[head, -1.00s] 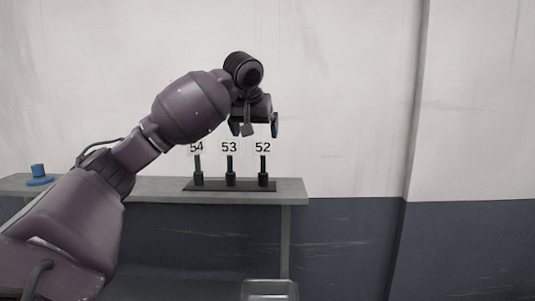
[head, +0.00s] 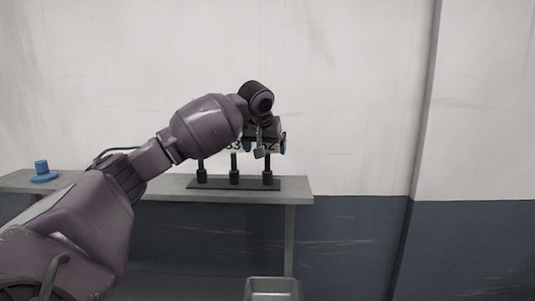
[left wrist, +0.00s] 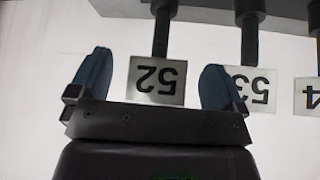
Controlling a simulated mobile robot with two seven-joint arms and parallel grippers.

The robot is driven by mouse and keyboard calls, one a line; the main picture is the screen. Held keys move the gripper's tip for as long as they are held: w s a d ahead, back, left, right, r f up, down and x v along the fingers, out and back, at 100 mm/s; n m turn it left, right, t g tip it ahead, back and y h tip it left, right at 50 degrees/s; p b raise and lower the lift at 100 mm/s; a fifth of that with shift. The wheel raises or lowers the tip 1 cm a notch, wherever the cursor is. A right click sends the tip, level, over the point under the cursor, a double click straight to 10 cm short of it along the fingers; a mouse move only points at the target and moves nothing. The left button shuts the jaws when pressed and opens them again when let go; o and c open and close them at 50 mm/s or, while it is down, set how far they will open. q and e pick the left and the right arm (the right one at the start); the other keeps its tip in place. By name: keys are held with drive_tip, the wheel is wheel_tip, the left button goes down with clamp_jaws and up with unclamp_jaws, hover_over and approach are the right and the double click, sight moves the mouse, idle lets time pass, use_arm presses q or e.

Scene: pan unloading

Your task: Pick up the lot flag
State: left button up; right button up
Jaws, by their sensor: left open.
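Several lot flags stand upright in a dark rack (head: 225,185) on a grey shelf. Flag 52 shows in the left wrist view (left wrist: 148,88), upside down, its plate between my two blue fingertips with space on both sides. In the head view its black post (head: 267,172) is clear, but its plate is mostly hidden by my gripper. Flag 53 (left wrist: 262,84) is beside it, close to one finger. Part of flag 54 (left wrist: 307,96) is at the picture's right edge. My left gripper (head: 265,146) is open around flag 52's plate, at plate height. My right gripper is out of view.
The grey shelf (head: 296,189) runs along the wall and ends just right of the rack. A blue object (head: 42,172) stands at its left end. A grey tray (head: 272,284) is below in front. The right side is free.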

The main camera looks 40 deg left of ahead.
sight(267, 160)
use_arm(q)
drive_tip(key=shift+x, duration=1.35)
drive_tip(key=shift+r, duration=0.1)
drive_tip(key=shift+c, duration=0.2)
drive_tip(key=c, duration=1)
